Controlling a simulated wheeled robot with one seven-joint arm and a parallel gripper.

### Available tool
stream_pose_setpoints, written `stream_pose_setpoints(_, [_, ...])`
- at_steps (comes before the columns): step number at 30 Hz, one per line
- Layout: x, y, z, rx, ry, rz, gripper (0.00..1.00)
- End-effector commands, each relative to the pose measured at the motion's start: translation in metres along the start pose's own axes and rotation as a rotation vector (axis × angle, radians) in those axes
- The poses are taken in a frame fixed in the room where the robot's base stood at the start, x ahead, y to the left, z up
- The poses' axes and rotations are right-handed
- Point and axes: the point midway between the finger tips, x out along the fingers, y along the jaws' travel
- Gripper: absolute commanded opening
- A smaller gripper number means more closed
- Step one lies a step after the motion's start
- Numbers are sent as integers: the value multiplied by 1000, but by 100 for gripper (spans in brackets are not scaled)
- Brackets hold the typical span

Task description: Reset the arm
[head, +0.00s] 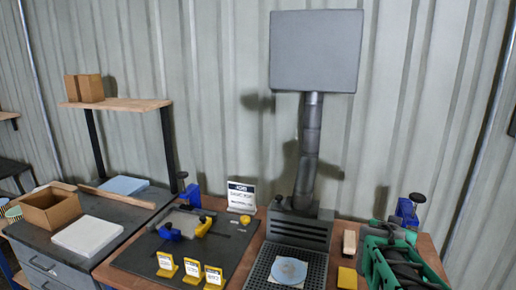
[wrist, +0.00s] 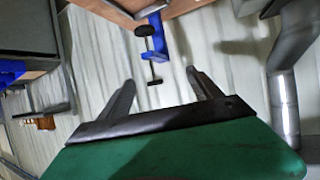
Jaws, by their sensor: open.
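My gripper (wrist: 160,84) shows in the wrist view with its two dark fingers spread apart and nothing between them. It points at the pale corrugated wall, and a blue clamp (wrist: 158,38) on a table edge shows beyond the fingers. The head view does not show my gripper or arm clearly. In the head view, a grey workbench mat (head: 140,262) carries a grey fixture with blue and yellow clamps (head: 200,226) and several yellow-based label cards (head: 190,271). A pale blue disc (head: 289,270) lies on a black grille (head: 262,262).
A grey duct with a square hood (head: 316,50) rises behind the grille. A green crate (head: 378,270) with dark contents stands at the right. An open cardboard box (head: 50,209) and white slab (head: 86,236) sit on the left cabinet. A wooden shelf (head: 125,105) holds a carton.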

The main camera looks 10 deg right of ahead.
Motion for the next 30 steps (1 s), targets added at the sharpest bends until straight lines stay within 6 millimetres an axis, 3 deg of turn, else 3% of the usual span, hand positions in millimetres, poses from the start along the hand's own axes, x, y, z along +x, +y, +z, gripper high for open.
stream_pose_setpoints(5, [-56, -63, 89, -113, -232, -167, 73])
stream_pose_setpoints(9, [-130, -101, 182, -285, -464, -334, 73])
stream_pose_setpoints(12, [-184, -107, 241, -425, -610, -435, 73])
stream_pose_setpoints(15, [-224, -102, 282, -541, -713, -503, 73])
stream_pose_setpoints(20, [-251, -96, 305, -623, -780, -544, 73])
stream_pose_setpoints(28, [-251, -95, 304, -622, -783, -541, 73])
stream_pose_setpoints(30, [-251, -95, 304, -622, -782, -541, 69])
